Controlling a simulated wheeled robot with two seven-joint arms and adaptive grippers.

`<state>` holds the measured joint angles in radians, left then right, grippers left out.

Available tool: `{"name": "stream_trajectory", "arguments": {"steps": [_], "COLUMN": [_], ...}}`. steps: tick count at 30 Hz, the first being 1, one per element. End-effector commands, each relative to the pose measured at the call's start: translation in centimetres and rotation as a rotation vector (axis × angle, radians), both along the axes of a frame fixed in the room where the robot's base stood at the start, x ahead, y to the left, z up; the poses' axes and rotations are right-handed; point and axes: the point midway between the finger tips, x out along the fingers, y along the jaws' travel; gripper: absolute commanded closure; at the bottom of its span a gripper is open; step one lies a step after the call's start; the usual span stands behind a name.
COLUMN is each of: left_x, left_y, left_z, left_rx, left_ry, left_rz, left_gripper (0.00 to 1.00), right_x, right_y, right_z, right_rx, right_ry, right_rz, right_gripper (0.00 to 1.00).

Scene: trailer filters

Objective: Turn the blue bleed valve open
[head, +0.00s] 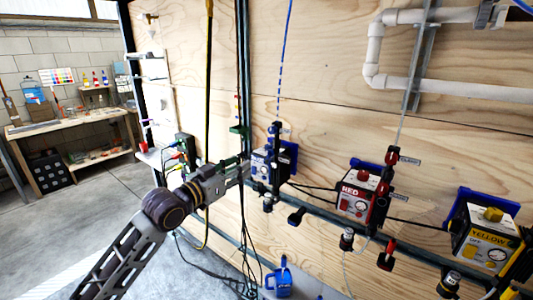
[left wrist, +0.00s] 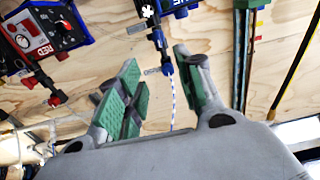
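The blue filter unit (head: 268,162) hangs on the plywood wall. In the left wrist view, its blue and black fitting (left wrist: 160,38) ends in a blue collar (left wrist: 167,66) with a blue-and-white line; a small tag sits beside it. I cannot tell which part is the bleed valve handle. My left gripper (head: 244,166) is just left of the blue unit in the head view. In the left wrist view, the gripper's (left wrist: 160,88) green-padded fingers are spread, with the collar beyond the gap between them. Nothing shows between the pads. My right gripper is out of view.
A red unit (head: 359,194) and a yellow unit (head: 487,238) hang to the right, linked by dark hoses. Vertical pipes and cables run close behind my left gripper. A workbench (head: 70,127) stands at the far left.

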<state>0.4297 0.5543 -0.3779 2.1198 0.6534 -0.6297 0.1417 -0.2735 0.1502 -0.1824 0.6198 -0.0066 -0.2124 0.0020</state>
Motion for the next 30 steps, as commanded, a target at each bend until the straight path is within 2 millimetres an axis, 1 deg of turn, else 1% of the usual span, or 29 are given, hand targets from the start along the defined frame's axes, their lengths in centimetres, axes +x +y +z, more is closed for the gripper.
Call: {"name": "stream_trajectory", "arguments": {"steps": [4,11,20,30], "left_x": [0.0,0.6,2.7,5.5], "left_y": [0.0,-0.4,-2.0,-4.0], "left_z": [0.0,0.1,0.1,0.1], "left_rx": [0.000,-0.001,-0.001,-0.002], "left_ry": [0.000,0.000,0.000,0.001], "left_rz": [0.000,0.000,-0.001,-0.001], "left_gripper": [0.64,0.64,0.64,0.64], "right_x": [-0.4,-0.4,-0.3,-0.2], "right_y": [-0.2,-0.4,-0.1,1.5], "right_z": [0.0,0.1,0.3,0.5], "right_rx": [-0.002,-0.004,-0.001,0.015], "right_ry": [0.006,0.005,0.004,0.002], "right_rz": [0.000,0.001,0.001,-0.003], "right_gripper": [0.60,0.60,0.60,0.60]}}
